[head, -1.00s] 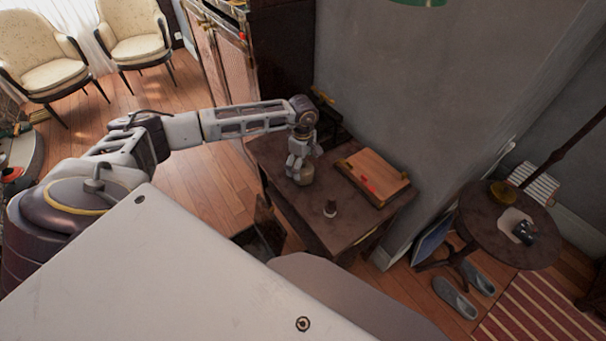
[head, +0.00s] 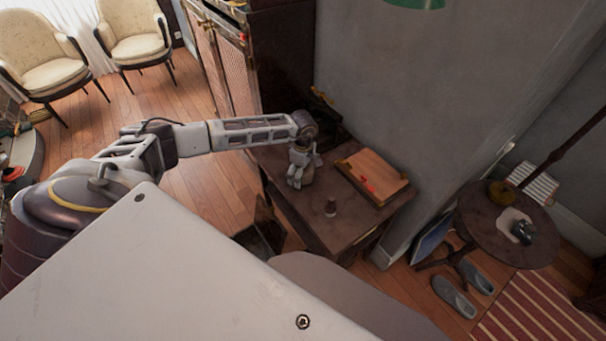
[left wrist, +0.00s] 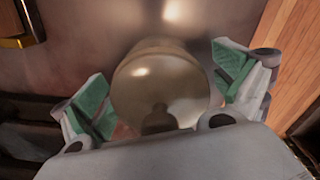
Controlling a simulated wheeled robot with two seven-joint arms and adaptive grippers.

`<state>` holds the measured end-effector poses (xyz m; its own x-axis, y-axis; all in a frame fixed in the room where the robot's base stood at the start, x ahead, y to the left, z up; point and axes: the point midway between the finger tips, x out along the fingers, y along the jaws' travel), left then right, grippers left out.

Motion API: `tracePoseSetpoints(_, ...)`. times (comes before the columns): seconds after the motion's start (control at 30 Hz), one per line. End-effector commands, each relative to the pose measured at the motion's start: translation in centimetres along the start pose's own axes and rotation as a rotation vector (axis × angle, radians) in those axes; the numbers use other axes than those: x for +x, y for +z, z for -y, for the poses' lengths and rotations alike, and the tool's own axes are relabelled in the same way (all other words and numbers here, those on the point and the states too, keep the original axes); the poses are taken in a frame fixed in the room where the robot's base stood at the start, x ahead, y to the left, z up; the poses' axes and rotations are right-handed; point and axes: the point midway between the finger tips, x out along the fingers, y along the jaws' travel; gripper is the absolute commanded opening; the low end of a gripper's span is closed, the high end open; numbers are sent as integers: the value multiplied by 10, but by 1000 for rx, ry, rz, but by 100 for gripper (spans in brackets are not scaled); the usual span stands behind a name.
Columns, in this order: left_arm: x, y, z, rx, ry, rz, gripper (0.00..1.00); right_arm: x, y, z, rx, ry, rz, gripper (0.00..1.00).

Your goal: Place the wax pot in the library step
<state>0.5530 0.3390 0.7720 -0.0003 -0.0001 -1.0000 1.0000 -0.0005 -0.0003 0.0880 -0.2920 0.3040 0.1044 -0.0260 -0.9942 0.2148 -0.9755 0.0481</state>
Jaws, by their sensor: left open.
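A rounded, brass-coloured pot (left wrist: 160,92), apparently the wax pot, stands on the dark wooden desk (head: 322,232). My left gripper (head: 298,180) is over the pot and hides most of it in the head view. In the left wrist view the open left gripper (left wrist: 165,92) has one green-padded finger on each side of the pot, with gaps visible between pads and pot. A dark open wooden piece (head: 262,232) stands on the floor at the desk's near left side; I cannot tell whether it is the library step. My right gripper is not in view.
A tall cabinet (head: 232,50) and a grey wall (head: 430,90) stand behind. A round table (head: 500,235) is at right.

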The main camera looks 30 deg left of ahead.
Motion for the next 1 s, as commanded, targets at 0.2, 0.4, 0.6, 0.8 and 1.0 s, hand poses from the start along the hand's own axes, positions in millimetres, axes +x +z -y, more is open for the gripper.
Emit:
tracePoseSetpoints(0.2,0,0,0,0,0,0,82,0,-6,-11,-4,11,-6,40)
tracePoseSetpoints(0.4,0,0,0,0,0,0,56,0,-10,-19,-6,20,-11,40)
tracePoseSetpoints(0.6,0,0,0,0,0,0,31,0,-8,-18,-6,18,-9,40)
tracePoseSetpoints(0.8,-1,0,-1,0,2,0,25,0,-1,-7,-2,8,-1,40)
tracePoseSetpoints(1.0,-6,0,-1,0,3,1,25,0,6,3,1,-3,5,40)
